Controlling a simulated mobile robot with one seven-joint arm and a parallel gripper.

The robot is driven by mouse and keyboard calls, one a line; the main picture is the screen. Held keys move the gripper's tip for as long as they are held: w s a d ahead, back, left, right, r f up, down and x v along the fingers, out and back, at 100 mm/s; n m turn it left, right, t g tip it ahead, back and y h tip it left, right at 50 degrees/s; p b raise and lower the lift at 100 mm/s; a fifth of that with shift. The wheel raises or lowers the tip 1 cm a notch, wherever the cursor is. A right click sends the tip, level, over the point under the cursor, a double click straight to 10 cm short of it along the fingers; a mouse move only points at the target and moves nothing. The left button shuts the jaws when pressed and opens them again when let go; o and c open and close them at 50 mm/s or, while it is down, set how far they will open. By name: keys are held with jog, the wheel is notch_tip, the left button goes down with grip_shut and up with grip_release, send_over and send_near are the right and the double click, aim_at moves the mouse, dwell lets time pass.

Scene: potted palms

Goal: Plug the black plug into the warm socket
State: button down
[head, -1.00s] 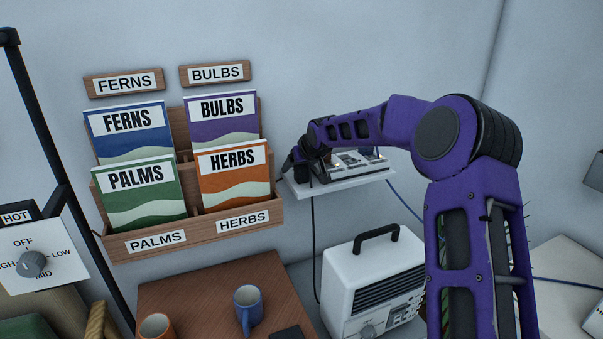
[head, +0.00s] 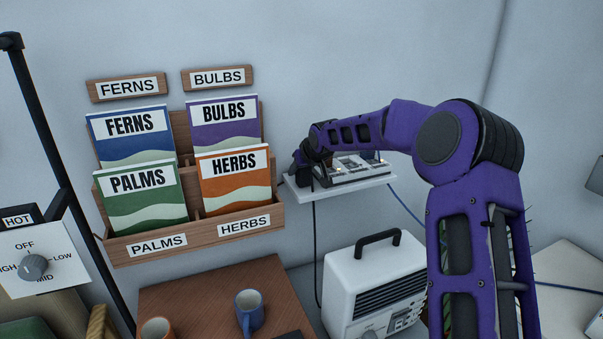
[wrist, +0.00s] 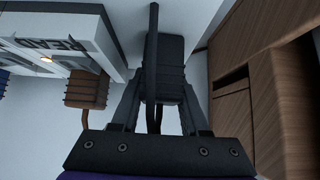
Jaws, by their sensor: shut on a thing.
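My gripper (wrist: 162,98) is shut on the black plug (wrist: 166,62), which sits between its two fingers in the wrist view. A dark cord runs from the plug between the fingers. In the head view my gripper (head: 304,164) is at the left end of a small wall shelf, and the plug blends with the dark fingers. The white socket unit (head: 350,168) rests on that shelf and shows small orange lights. In the wrist view its labelled face (wrist: 62,32) is at upper left, left of the held plug. I cannot tell which socket is the warm one.
A brown plug (wrist: 87,90) sits at the socket unit, left of my gripper. The wooden seed rack (head: 195,240) stands close on the left. A white heater (head: 375,285) is below the shelf (head: 300,190). A table (head: 205,290) holds mugs.

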jog(key=r, duration=0.3)
jog(key=r+p, duration=0.1)
jog(key=r, duration=0.2)
jog(key=d+r, duration=0.1)
jog(key=r, duration=0.2)
jog(key=shift+s+r+p, duration=0.1)
jog(key=shift+p, duration=0.2)
jog(key=s+d+f+b, duration=0.1)
jog(key=s+d+f, duration=0.15)
jog(key=d, duration=0.65)
jog(key=s+d+f+b, duration=0.15)
jog(key=s+d, duration=0.25)
jog(key=d, duration=0.6)
jog(key=p, duration=0.4)
send_over(343, 158)
jog(key=shift+s+f, duration=0.1)
jog(key=shift+f, duration=0.15)
jog(key=shift+f, duration=1.75)
jog(key=shift+f+b, duration=0.35)
jog(key=shift+b, duration=0.05)
jog(key=shift+c, duration=2.1)
grip_release()
